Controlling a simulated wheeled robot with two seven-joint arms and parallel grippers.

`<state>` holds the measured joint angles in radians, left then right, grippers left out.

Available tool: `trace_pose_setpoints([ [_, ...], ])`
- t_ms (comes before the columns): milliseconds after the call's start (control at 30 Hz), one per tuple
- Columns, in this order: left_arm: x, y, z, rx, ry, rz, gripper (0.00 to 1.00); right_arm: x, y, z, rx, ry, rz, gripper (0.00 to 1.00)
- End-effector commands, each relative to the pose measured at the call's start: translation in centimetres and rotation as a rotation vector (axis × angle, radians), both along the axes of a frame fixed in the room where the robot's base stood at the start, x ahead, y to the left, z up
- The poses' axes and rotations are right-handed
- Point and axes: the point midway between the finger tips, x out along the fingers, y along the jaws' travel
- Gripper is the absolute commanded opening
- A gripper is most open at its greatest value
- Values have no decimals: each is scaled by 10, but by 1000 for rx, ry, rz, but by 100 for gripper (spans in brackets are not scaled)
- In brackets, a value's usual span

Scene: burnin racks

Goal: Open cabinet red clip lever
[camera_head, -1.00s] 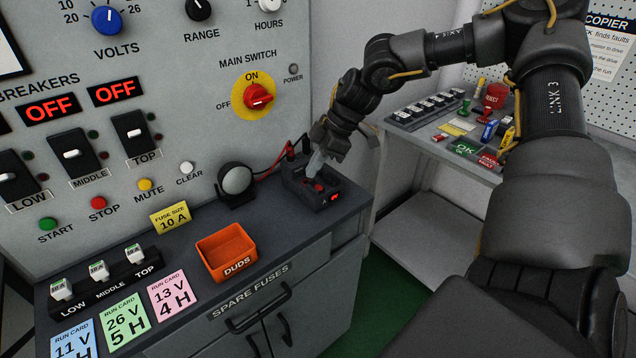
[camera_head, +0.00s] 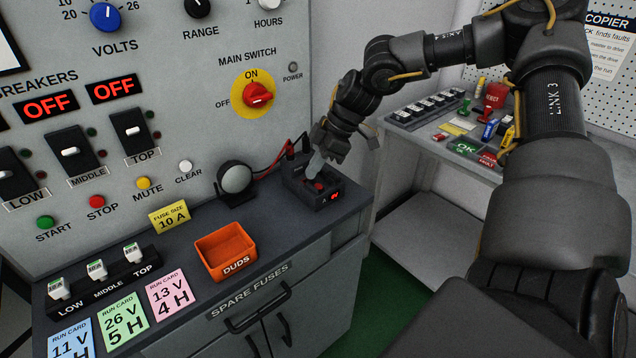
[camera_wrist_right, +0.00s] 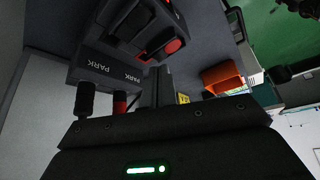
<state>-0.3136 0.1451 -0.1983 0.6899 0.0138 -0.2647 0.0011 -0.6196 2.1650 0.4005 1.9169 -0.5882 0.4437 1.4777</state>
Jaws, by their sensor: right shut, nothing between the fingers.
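A small black tester box (camera_head: 325,198) with a red lit display sits at the right end of the cabinet top. Red clip levers show on it: one red part (camera_head: 318,186) lies just under my right gripper. My right gripper (camera_head: 315,170) is shut and empty, pointing down at the box. In the right wrist view, a red lever (camera_wrist_right: 172,46) sits in a dark housing ahead of the gripper (camera_wrist_right: 155,85). I cannot tell whether the fingertips touch the lever. My left gripper is not in view.
An orange DUDS bin (camera_head: 226,252) stands left of the box on the cabinet top, with a round black-rimmed lamp (camera_head: 235,178) behind it. Red and black leads run behind the box. A side bench (camera_head: 420,145) with small parts stands to the right.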

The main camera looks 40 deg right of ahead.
Motion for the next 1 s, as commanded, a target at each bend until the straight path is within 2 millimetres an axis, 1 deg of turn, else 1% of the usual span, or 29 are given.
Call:
trace_pose_setpoints([
  [33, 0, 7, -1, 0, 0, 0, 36, 0, 0, -2, 0, 0, 0, 0],
  [100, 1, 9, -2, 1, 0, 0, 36, 0, 0, -3, 0, 0, 0, 0],
  [667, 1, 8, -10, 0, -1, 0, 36, 0, 0, -11, 0, 1, 0, 0],
  [867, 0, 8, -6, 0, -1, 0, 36, 0, 0, -6, 0, 1, 0, 0],
  [1000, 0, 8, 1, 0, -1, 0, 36, 0, 0, 5, -1, 1, 0, 0],
])
